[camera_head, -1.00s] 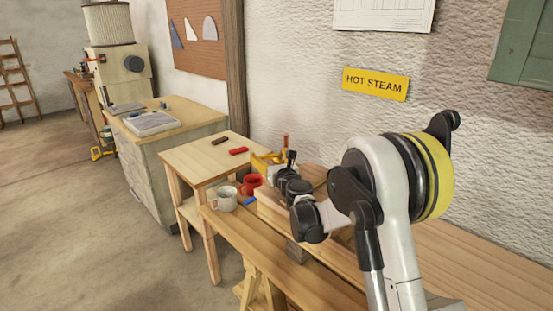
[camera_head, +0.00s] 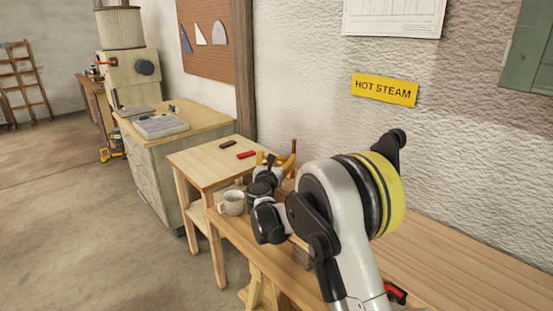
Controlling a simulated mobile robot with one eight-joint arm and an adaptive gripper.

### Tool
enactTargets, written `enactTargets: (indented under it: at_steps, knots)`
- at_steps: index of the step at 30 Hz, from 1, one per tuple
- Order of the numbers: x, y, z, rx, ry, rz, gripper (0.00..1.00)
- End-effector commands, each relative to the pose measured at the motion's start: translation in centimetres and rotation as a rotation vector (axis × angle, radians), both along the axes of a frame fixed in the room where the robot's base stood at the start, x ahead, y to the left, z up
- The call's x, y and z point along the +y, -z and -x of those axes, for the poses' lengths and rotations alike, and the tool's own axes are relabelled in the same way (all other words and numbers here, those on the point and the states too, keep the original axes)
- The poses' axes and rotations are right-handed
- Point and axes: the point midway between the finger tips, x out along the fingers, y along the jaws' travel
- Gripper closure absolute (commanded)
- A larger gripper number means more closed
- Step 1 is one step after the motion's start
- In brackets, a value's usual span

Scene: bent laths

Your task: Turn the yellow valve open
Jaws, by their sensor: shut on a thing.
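The yellow valve (camera_head: 287,163) is small and far off, at the far end of the bench beside a short copper-coloured upright piece. My gripper (camera_head: 268,163) is at it, with yellow showing on both sides of the dark fingers. It is shut on the yellow valve. The fingers and my wrist cover much of the valve, so its exact angle cannot be told.
A white mug (camera_head: 231,202) stands left of my wrist. A small wooden table (camera_head: 205,162) behind it holds a red block (camera_head: 246,155) and a dark block (camera_head: 227,144). A red-handled item (camera_head: 395,292) lies on the bench (camera_head: 450,265) at right. The wall with a HOT STEAM sign (camera_head: 384,90) is close behind my arm.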

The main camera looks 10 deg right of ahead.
Motion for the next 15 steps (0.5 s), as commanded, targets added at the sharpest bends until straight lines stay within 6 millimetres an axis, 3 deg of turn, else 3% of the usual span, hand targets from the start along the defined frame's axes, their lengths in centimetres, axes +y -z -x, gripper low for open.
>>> enactTargets:
  at_steps: [9, 10, 11, 15]
  knots:
    - [0.03, -0.10, -0.09, -0.001, -0.001, 0.000, 0.58]
    - [0.03, -0.11, -0.10, -0.001, -0.001, 0.000, 0.08]
    - [0.03, -0.11, -0.10, -0.001, -0.001, 0.000, 0.00]
    - [0.01, -0.07, -0.07, -0.001, -0.001, 0.000, 0.00]
